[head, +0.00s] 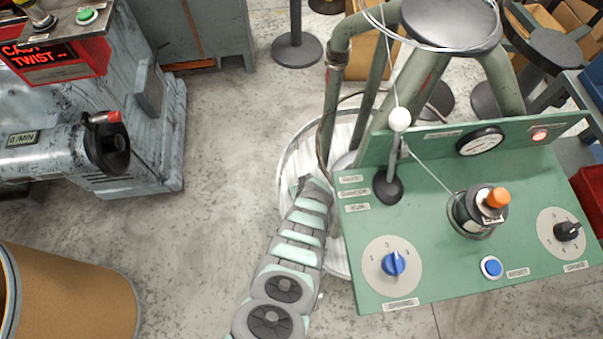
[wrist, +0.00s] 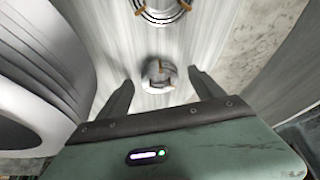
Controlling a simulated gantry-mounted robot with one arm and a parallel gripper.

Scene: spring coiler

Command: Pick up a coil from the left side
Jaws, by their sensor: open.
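My gripper (wrist: 160,73) is open in the wrist view, with two dark fingers spread over a pale, streaked metal surface (wrist: 215,45). A small round, shiny piece (wrist: 158,76) shows between the fingertips, blurred. I cannot tell whether it is a coil or a fitting, or whether it touches the fingers. A dark ring with orange-brown clips (wrist: 162,8) is cut off at the top edge. In the head view my arm reaches toward a round, pale tray with a metal rim (head: 284,172). My fingers are hidden there, and no coil is clearly visible.
A green control panel (head: 420,275) with knobs and buttons stands at the right, close to my arm. Pipes and a dark stool seat (head: 450,22) rise behind it. A grey machine (head: 150,140) and a brown drum (head: 75,295) stand at the left. The concrete floor between is clear.

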